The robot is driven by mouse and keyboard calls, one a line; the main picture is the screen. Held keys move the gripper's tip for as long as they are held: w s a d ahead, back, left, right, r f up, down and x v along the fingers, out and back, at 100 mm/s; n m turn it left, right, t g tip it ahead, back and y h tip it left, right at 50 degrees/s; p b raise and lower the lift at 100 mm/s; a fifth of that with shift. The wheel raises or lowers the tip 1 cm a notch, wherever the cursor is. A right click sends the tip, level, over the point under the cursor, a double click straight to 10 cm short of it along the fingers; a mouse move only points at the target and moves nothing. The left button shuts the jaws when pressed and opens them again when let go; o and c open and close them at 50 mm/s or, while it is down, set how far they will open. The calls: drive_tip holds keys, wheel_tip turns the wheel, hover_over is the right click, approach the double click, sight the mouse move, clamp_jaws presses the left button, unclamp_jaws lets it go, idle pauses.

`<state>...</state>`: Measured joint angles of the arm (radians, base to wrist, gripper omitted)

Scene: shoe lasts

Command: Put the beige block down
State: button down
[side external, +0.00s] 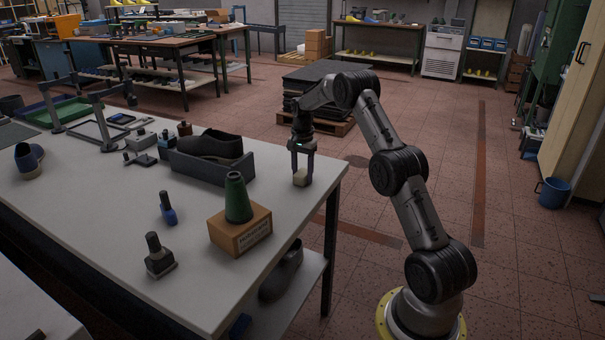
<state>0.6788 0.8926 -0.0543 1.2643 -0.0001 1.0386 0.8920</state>
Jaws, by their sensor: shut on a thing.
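The small beige block (300,178) is between the fingertips of my gripper (301,172), near the right edge of the white table (215,285). My gripper points straight down and is shut on the block. The block is at or just above the tabletop; I cannot tell whether it touches.
A grey tray with a dark shoe (210,146) stands left of my gripper. A cardboard box (240,232) with a green cone (237,198) on top stands nearer the front. Small bottles (168,209) and tools are further left. Bare tabletop lies between tray, box and block.

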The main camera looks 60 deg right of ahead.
sight(303, 172)
drive_tip(key=shift+c, duration=1.5)
unclamp_jaws()
drive_tip(key=shift+f, duration=0.1)
wheel_tip(303, 172, up, 12)
drive_tip(key=s+a+r+n+t, duration=0.1)
drive_tip(key=s+a+r+n, duration=0.25)
drive_tip(key=a, duration=0.35)
drive_tip(key=s+a+r+n+t+h, duration=0.1)
drive_tip(key=s+a+r+n, duration=0.1)
drive_tip(key=a+r, duration=0.45)
drive_tip(key=s+a+r+n, duration=0.2)
drive_tip(key=a+r+n, duration=0.1)
drive_tip(key=a, duration=0.5)
drive_tip(key=s+a+f+n+t, duration=0.1)
drive_tip(key=s+a+f+n, duration=0.1)
drive_tip(key=s+a+n, duration=0.2)
drive_tip(key=s+a+f+n+t+y, duration=0.1)
drive_tip(key=s+a+n, duration=0.4)
drive_tip(key=s+a, duration=0.5)
drive_tip(key=s+f+t, duration=0.1)
drive_tip(key=s+f, duration=0.1)
drive_tip(key=s, duration=0.4)
drive_tip(key=shift+t, duration=0.3)
